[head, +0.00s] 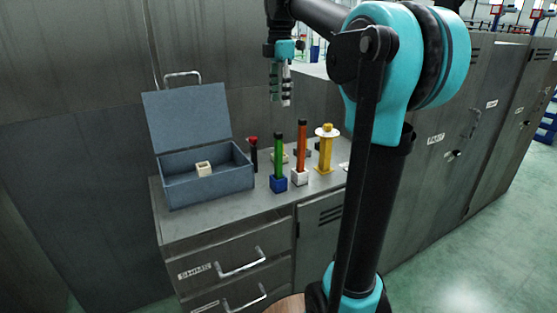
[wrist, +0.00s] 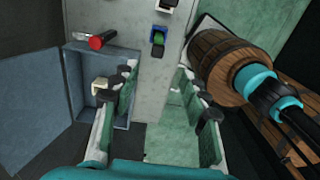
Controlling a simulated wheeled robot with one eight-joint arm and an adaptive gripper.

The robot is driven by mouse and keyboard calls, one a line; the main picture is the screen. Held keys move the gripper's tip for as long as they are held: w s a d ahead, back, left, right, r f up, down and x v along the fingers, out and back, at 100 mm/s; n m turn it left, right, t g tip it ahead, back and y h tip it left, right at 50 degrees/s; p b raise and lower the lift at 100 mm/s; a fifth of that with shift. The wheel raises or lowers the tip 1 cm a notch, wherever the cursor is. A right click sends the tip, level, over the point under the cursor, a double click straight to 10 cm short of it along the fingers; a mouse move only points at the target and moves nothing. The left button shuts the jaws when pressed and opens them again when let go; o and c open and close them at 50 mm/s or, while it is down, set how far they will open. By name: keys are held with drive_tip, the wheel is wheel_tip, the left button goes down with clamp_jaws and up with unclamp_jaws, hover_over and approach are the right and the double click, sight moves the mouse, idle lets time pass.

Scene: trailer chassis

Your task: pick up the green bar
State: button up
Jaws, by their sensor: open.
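The green bar (head: 278,155) stands upright in a blue base (head: 278,185) on the grey cabinet top.
An orange bar (head: 302,145) in a white base and a yellow post (head: 325,152) with a pale disc stand right of the green bar. A red-topped black tool (head: 253,152) stands left. An open blue-grey box (head: 210,184) holds a cream block (head: 204,169). The front cabinet top (head: 230,222) is clear.

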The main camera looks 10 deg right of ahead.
sight(280, 133)
wheel_tip(280, 133, down, 12)
drive_tip(key=shift+r, duration=0.1)
drive_tip(key=shift+w+a+f, duration=0.1)
drive_tip(key=shift+a+f, duration=0.05)
drive_tip(key=shift+f, duration=1.15)
drive_tip(key=shift+a+f, duration=0.1)
drive_tip(key=shift+f, duration=1.2)
drive_tip(key=shift+c, duration=0.6)
clamp_jaws()
